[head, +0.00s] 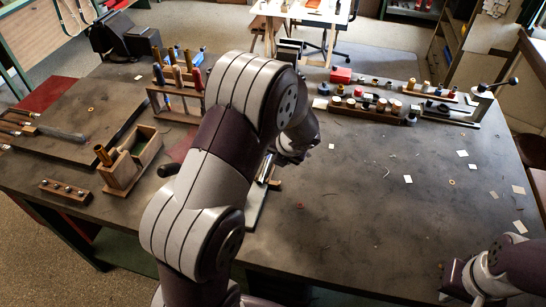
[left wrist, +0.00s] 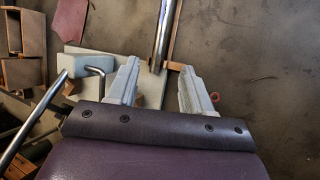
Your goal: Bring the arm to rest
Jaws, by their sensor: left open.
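My left arm reaches over the middle of the bench (head: 350,220) in the head view and hides most of its own gripper. In the left wrist view my left gripper (left wrist: 159,75) is open, its two pale fingers apart with nothing held between them. A shiny metal tube (left wrist: 163,35) lies beyond the fingertips, over a pale block (left wrist: 118,65) with a wooden piece. The tube also shows beside my arm in the head view (head: 266,167). My right gripper (head: 455,284) is low at the right front corner; its fingers are not clear.
A tool rack (head: 176,100) and an open wooden box (head: 130,165) stand left of my arm. Racks of small jars (head: 364,107) stand at the back right. A bent metal rod (left wrist: 97,72) lies near the left finger. The right middle bench is mostly free, with scattered paper scraps.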

